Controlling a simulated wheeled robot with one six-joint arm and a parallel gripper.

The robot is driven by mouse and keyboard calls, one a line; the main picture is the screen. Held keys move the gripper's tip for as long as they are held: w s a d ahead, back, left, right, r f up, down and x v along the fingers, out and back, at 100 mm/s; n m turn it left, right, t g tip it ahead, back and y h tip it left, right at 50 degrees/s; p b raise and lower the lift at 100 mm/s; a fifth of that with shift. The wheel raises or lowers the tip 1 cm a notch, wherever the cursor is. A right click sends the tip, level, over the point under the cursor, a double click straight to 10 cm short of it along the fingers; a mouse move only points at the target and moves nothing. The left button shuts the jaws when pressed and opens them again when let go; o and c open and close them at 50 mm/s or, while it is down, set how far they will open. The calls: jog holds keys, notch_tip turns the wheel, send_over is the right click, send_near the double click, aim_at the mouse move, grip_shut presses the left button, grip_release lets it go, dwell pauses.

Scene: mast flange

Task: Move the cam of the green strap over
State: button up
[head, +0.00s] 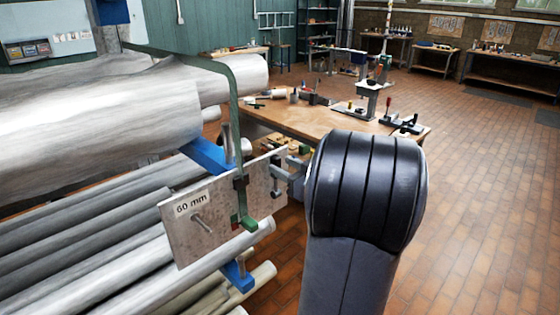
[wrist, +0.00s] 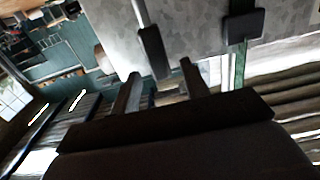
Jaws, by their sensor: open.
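The green strap (head: 233,92) runs over the big pipe bundle and down across a grey metal plate (head: 180,228) marked "60 mm". A small dark block, which looks like its cam (head: 240,182), sits on the strap at the plate, with a green end piece (head: 246,222) below. In the wrist view a dark block (wrist: 245,25) shows on the strap (wrist: 238,70). My gripper (head: 288,168) is at the plate's right edge, right of the strap. In the wrist view its two fingers (wrist: 158,84) are apart, with nothing clearly held between them.
A dark-ended pin or lever (wrist: 152,52) on the plate lies close to my fingertips; I cannot tell if they touch. A stub (head: 202,224) sticks out of the plate's left part. Blue supports (head: 206,156) hold the pipes. A workbench (head: 300,120) with tools stands behind. Floor at right is clear.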

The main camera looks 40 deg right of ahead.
jog(key=shift+w, duration=1.15)
jog(key=shift+c, duration=0.4)
grip_shut()
